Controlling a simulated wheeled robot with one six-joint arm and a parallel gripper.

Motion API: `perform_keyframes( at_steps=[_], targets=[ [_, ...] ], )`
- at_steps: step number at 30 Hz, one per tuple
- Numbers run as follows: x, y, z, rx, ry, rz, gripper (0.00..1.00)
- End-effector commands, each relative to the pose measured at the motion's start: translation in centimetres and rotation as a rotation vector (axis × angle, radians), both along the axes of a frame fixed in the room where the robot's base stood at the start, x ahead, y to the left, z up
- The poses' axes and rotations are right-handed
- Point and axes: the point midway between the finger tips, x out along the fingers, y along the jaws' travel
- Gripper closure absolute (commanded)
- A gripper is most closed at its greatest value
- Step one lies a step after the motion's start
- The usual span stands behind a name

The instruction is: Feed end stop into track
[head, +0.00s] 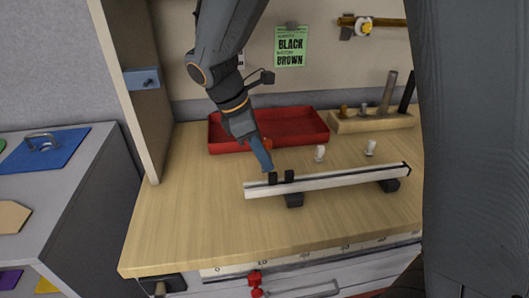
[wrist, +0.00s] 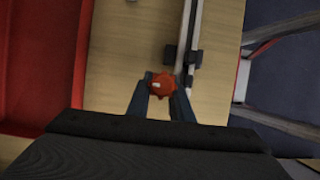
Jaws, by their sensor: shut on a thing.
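The track (head: 340,180) is a long pale rail with a dark slot, raised on dark supports above the wooden table. My gripper (head: 267,170) points down beside the track's left end. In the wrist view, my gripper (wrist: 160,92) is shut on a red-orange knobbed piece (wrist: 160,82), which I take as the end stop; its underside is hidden. The track (wrist: 191,30) runs just right of it there. Two black blocks (head: 289,176) show at the rail near its left end. I cannot tell whether the held piece touches the track.
A red tray (head: 315,128) lies behind the track. Two small white pieces (head: 320,153) stand between them. A wooden block with upright tools (head: 370,122) is at the back right. The table's front left (head: 180,225) is clear. A wooden upright panel (head: 145,120) stands left.

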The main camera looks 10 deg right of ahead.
Motion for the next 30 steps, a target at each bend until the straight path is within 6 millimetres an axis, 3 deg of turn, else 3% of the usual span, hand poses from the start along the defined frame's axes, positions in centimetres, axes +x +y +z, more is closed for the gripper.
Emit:
perform_keyframes(
  at_steps=[30],
  targets=[
    [0.0,0.0,-4.7,0.000,0.001,-0.001,1.00]
  ],
)
